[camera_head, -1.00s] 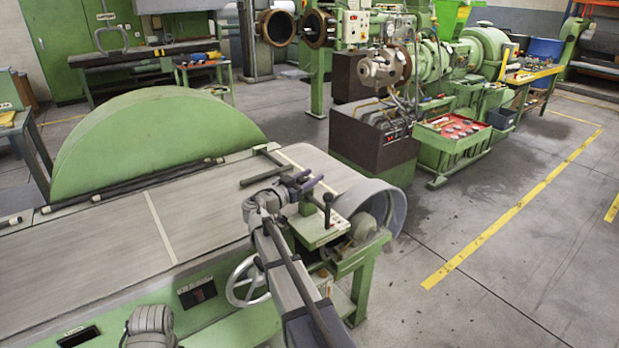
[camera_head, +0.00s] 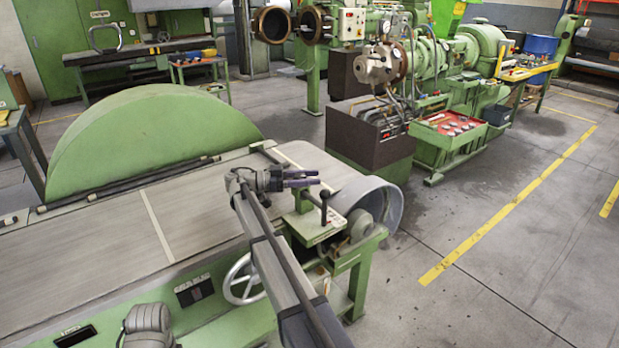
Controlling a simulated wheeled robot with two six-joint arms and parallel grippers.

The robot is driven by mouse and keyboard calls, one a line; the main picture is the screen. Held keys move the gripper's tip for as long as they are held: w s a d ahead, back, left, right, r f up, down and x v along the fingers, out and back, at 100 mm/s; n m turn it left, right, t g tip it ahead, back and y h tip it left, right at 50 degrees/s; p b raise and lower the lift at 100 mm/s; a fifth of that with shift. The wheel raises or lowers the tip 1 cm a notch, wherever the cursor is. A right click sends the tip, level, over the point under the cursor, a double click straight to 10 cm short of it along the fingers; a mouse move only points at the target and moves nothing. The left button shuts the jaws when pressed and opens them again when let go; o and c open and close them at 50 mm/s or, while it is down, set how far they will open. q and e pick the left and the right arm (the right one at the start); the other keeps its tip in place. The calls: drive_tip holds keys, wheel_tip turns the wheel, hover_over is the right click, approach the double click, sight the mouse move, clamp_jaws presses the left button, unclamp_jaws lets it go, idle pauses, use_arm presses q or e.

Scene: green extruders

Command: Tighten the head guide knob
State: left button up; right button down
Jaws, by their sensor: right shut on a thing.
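My right gripper (camera_head: 305,178) reaches in from the bottom middle and points right above the green bracket (camera_head: 312,225) at the roller end of the green machine. Its dark fingers lie nearly level, over the top of a short green post (camera_head: 303,203) on that bracket. It is shut on the head guide knob, which the fingers mostly hide. A black ball-ended lever (camera_head: 325,203) stands just right of the fingertips. My left gripper is out of view.
The grey belt bed (camera_head: 190,205) and the green half-round guard (camera_head: 150,140) lie left. A pale drum (camera_head: 375,195) is close on the right. A handwheel (camera_head: 243,280) sits below the bed. The floor (camera_head: 520,270) at right is free.

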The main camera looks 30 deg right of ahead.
drive_tip(key=shift+s+m+g+y, duration=0.1)
drive_tip(key=shift+m+g+y, duration=0.35)
drive_tip(key=shift+g, duration=0.25)
drive_tip(key=shift+c, duration=1.8)
unclamp_jaws()
